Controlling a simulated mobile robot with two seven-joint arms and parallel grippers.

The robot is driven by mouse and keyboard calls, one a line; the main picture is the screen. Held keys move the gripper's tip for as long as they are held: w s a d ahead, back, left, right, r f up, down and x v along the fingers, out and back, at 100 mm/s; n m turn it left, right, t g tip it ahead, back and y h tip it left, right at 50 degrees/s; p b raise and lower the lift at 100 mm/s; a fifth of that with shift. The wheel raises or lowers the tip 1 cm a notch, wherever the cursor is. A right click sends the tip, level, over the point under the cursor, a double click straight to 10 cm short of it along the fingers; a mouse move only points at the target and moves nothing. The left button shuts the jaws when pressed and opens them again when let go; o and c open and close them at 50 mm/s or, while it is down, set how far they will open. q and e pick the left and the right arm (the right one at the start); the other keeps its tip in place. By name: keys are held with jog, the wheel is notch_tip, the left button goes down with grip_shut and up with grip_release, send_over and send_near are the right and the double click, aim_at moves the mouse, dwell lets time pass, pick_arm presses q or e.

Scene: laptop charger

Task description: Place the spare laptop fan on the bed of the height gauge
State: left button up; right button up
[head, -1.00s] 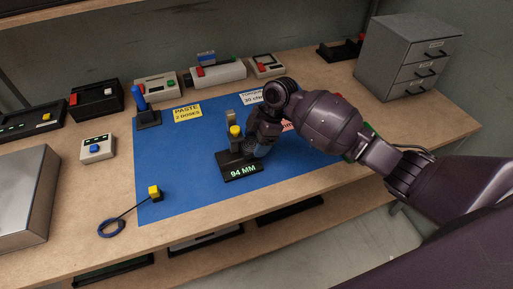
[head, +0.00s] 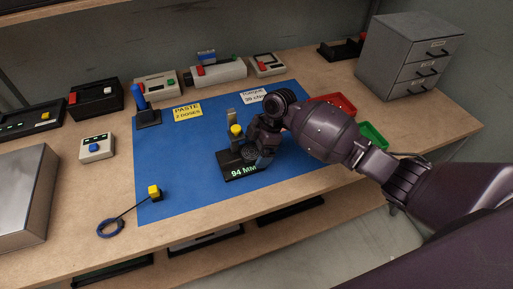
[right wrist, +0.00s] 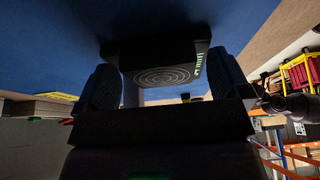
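The height gauge (head: 231,162) stands on the blue mat, with a dark base, yellow knob, upright metal strip and a green "94 MM" readout. My right gripper (head: 257,154) is at its right side, low over the base, and hides part of it. In the right wrist view the gripper's two fingers (right wrist: 165,72) stand wide apart. Between them shows a dark block with a ringed face (right wrist: 163,76), beside the green readout. I cannot tell whether this face is the fan or the gauge's bed. The fan is not clearly seen in the head view. My left gripper is not in view.
A red tray (head: 336,103) and a green tray (head: 373,136) lie right of the mat, partly behind my arm. A grey drawer cabinet (head: 405,60) stands at the back right. Several devices line the back. A yellow block with a cable (head: 154,191) lies at the front left.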

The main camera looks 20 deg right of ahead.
jog(key=p+v, duration=0.1)
jog(key=v, duration=1.1)
jog(key=shift+r+p, duration=0.2)
jog(key=shift+p, duration=0.1)
